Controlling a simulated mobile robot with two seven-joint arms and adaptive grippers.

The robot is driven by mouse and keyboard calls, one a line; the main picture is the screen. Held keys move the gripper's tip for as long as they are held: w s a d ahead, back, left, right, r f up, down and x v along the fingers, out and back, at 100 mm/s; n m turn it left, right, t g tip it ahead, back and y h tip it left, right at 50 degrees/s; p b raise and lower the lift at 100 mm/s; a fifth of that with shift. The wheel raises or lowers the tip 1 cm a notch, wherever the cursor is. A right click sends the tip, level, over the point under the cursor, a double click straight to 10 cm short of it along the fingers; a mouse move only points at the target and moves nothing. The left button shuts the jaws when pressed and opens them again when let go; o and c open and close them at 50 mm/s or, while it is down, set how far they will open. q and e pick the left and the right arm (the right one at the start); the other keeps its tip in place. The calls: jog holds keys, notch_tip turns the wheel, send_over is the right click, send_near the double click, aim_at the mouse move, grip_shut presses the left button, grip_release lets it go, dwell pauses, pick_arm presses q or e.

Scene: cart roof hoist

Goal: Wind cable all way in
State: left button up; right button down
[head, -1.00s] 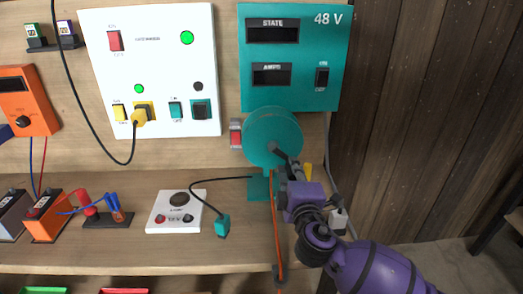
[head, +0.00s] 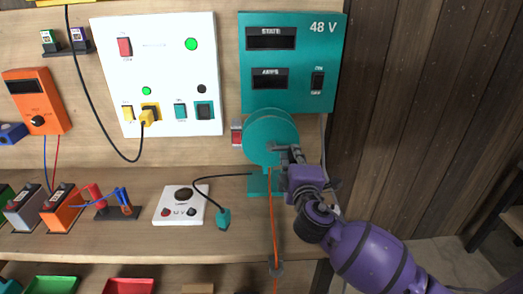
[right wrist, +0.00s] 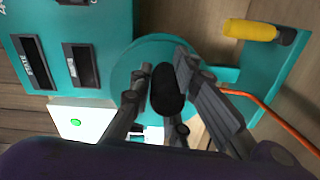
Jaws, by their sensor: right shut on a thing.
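The teal cable reel (head: 266,132) stands on the bench under the 48 V panel, its round face towards me. The orange cable (head: 273,225) runs down from the reel over the bench's front edge. My right gripper (head: 287,153) is at the right side of the reel's face. In the right wrist view the gripper (right wrist: 158,105) has its fingers on both sides of a black crank knob (right wrist: 167,88), in front of the teal disc (right wrist: 133,62). In the head view the knob is hidden by the fingers. My left gripper is not in view.
The teal 48 V panel (head: 256,52) has dark displays. A white panel (head: 160,95) has green lamps lit. A white box (head: 182,205) and a teal plug (head: 223,218) on a black lead lie left of the reel. A yellow handle (right wrist: 250,30) is beside the reel in the right wrist view.

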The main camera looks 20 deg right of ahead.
notch_tip(320, 180, up, 3)
jog(key=shift+r, duration=0.15)
jog(key=shift+a, duration=0.2)
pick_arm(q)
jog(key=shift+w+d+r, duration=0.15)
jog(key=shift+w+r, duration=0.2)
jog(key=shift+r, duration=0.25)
pick_arm(e)
jog(key=a, duration=0.1)
jog(key=w+a+r, duration=0.1)
jog(key=a, duration=0.1)
jog(key=a+r, duration=0.1)
jog(key=shift+w+a, duration=0.25)
jog(key=shift+a, duration=0.15)
jog(key=c, duration=2.5)
grip_release()
jog(key=o, duration=1.5)
